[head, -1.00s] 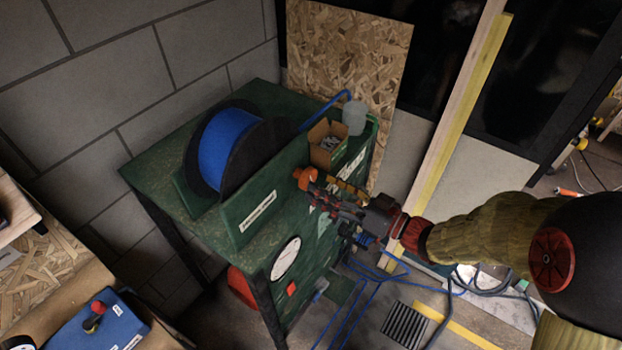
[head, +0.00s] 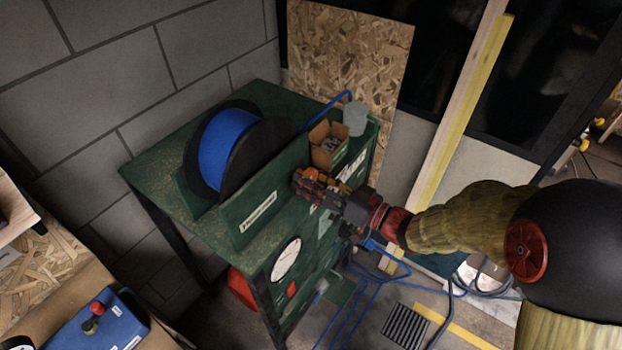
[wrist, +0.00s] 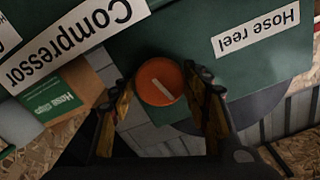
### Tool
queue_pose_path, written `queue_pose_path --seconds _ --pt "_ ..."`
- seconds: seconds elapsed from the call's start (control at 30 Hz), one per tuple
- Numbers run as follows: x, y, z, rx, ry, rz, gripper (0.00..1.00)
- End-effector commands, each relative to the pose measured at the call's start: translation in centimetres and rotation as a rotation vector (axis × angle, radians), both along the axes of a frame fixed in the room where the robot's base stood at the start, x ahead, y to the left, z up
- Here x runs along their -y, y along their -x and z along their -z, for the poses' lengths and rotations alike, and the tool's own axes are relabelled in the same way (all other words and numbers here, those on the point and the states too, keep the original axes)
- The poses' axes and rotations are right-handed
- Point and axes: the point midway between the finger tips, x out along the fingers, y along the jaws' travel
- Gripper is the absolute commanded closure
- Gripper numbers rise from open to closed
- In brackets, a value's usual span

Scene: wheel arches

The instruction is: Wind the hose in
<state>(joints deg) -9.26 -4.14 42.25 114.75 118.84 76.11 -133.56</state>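The hose reel (head: 228,148), a blue drum between black flanges, sits on the green bench (head: 150,170). Blue hose (head: 325,110) leaves it to the right, and more blue hose (head: 372,283) lies loosely on the floor. A round orange knob (wrist: 158,82) with a pale strip shows in the wrist view, near the "Hose reel" label (wrist: 256,33). My gripper (head: 302,180) is at the bench's front panel and largely hides the knob in the head view. In the wrist view its yellow-padded fingers (wrist: 158,88) stand either side of the knob, apparently with narrow gaps.
A cardboard box (head: 327,146) and a grey cup (head: 355,118) stand on the bench's right end. A round gauge (head: 286,259) is on the front panel. A blue control box (head: 98,325) lies on the near-left table.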

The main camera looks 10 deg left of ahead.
Motion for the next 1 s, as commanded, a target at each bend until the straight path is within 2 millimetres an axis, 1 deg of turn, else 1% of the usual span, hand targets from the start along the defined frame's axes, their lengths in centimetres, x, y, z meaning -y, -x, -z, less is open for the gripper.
queue_pose_path --seconds 0.07,0.47,0.77,1.0 --pt "0.01 0.0 0.0 0.0 0.0 0.0 0.59" --pt "0.02 -0.01 0.01 0.0 0.0 0.0 0.82" --pt "0.03 -0.02 0.08 -0.035 -0.014 0.001 0.82" --pt "0.05 -0.05 0.23 -0.161 -0.067 0.001 0.82"
